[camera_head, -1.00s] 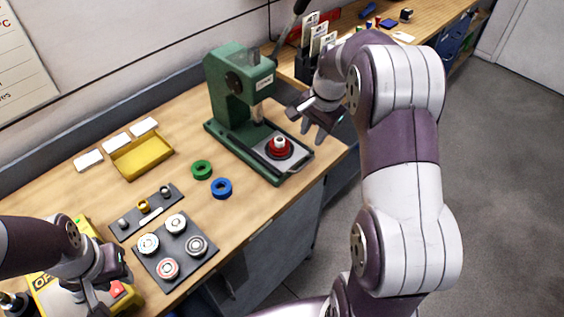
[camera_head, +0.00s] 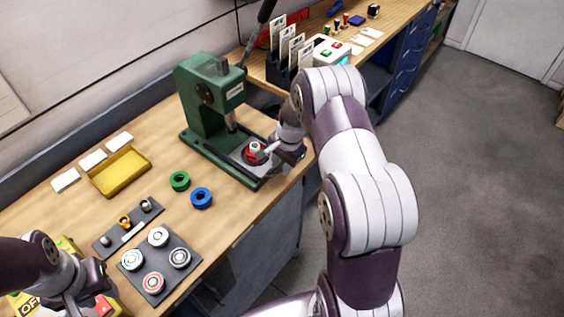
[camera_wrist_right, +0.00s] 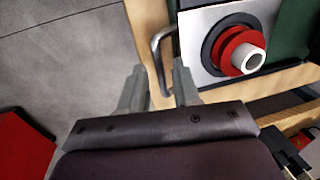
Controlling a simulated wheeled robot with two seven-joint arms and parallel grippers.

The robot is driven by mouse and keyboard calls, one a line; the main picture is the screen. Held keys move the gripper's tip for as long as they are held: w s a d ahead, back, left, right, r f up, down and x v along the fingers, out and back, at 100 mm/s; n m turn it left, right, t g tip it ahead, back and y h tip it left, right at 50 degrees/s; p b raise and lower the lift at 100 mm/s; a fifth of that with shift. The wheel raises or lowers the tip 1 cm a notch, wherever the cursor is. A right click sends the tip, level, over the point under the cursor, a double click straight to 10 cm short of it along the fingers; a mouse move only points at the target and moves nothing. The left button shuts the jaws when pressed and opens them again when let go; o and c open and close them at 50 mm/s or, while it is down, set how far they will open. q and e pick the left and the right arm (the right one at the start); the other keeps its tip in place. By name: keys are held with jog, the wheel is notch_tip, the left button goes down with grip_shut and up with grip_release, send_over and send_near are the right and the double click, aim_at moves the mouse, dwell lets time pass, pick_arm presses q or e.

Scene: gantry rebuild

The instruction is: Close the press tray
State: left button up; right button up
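The green press (camera_head: 205,105) stands on the wooden bench. Its tray (camera_wrist_right: 200,40), a pale plate, sits on the front part of the base, out from under the ram, and carries a red ring (camera_wrist_right: 240,52) around a white core. The tray's bent metal handle (camera_wrist_right: 158,62) shows in the right wrist view. My right gripper (camera_wrist_right: 158,88) is open, its fingertips to either side of the handle's near end in that picture; contact cannot be told. It is beside the tray in the head view (camera_head: 290,157). My left gripper (camera_head: 75,297) is low at the left, its opening unclear.
A blue ring (camera_head: 201,198) and a green ring (camera_head: 179,181) lie before the press. A yellow tray (camera_head: 120,172) and a dark plate with several round parts (camera_head: 178,276) are further left. A card rack (camera_head: 283,72) stands behind the press. Floor at right is clear.

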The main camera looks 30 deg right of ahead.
grip_shut()
jog(key=shift+d+r, duration=0.1)
dwell(1.1)
